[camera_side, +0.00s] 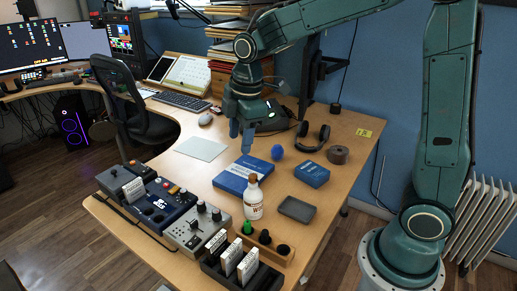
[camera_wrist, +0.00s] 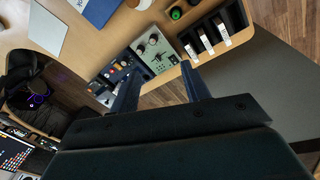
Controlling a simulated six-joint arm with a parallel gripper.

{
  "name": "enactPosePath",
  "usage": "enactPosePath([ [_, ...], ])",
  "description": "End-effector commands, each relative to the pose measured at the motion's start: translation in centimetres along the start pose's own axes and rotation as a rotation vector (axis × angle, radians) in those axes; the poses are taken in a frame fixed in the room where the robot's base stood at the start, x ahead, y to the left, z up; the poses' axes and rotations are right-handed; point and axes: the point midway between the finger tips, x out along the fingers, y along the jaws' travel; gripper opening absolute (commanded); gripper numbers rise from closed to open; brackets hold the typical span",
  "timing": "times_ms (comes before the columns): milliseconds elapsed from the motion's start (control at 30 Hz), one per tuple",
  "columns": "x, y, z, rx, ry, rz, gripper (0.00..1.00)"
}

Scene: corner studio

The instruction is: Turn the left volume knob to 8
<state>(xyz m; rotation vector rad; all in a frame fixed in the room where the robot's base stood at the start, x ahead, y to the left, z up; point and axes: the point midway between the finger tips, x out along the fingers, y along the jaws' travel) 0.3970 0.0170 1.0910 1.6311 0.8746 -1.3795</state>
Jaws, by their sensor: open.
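A light grey control box (camera_side: 196,232) with dark knobs (camera_side: 201,206) stands at the table's front edge; it also shows in the wrist view (camera_wrist: 163,62). Its scale marks are too small to read, and I cannot tell which knob is the left volume knob or where it points. My gripper (camera_side: 241,148) is open and empty, fingers down, above the table behind the box, near a blue book. In the wrist view its two fingers (camera_wrist: 161,88) stand apart, with nothing between them.
A dark blue unit (camera_side: 160,205) adjoins the box on the left, and a black card rack (camera_side: 240,266) on the right. A white bottle (camera_side: 253,198) stands behind, near the blue book (camera_side: 243,177) and a wooden holder (camera_side: 266,242). A grey tray (camera_side: 297,209) lies to the right.

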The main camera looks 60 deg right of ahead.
Motion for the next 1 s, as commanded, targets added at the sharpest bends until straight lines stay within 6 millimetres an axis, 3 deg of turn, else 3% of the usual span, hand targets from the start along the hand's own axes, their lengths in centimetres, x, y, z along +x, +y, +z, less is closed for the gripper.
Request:
enactPosePath([
  [300,6.9,3.6,-2.5,-0.310,-0.031,-0.091,0.47],
  [600,13.3,5.4,-4.2,-0.564,-0.036,-0.166,0.47],
  [800,15.1,5.8,-4.5,-0.636,-0.034,-0.186,0.47],
  [1000,15.2,5.8,-4.5,-0.645,-0.034,-0.187,0.47],
])
